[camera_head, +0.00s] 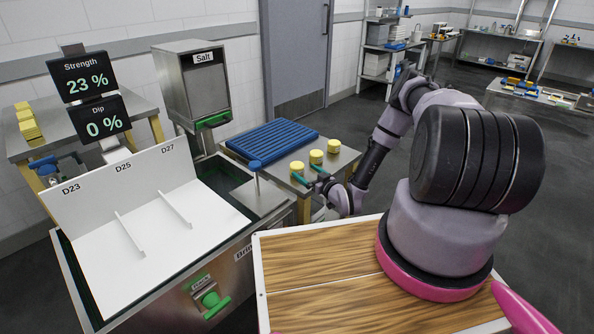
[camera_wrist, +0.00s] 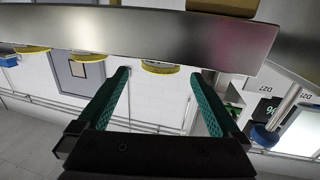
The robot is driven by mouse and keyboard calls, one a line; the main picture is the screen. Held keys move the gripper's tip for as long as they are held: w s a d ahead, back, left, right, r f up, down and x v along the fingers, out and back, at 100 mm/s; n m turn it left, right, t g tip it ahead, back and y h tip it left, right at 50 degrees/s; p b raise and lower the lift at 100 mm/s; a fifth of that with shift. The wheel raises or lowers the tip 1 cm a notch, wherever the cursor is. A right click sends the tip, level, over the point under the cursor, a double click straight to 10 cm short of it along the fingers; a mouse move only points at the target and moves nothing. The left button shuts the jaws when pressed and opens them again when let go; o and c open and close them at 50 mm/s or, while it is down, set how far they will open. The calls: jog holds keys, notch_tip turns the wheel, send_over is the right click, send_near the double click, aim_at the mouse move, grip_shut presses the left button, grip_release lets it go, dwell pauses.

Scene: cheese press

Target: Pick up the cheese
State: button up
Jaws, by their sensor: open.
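Three round yellow cheeses stand in a row on a steel table: the near one (camera_head: 297,166), the middle one (camera_head: 316,156) and the far one (camera_head: 333,146). My gripper (camera_head: 309,175) is open and empty at the table's near edge, beside the near cheese. In the wrist view its green fingers (camera_wrist: 160,73) are spread, and one cheese (camera_wrist: 160,69) shows between and beyond the fingertips. Two other cheeses (camera_wrist: 89,58) (camera_wrist: 33,49) show to the left of the fingers. The picture there looks upside down. I cannot tell if the fingers touch the cheese.
A blue slatted rack (camera_head: 271,142) lies on the cheese table. A brine tank (camera_head: 244,254) with a white divided tray (camera_head: 150,240) stands at left, below a salt dispenser (camera_head: 190,80).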

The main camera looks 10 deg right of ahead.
aim_at(301, 170)
jog(key=shift+f+x, duration=0.1)
jog(key=shift+x, duration=1.45)
jog(key=shift+f+x, duration=0.15)
jog(key=shift+x, duration=1.4)
jog(key=shift+r, duration=0.1)
jog(key=c, duration=1.4)
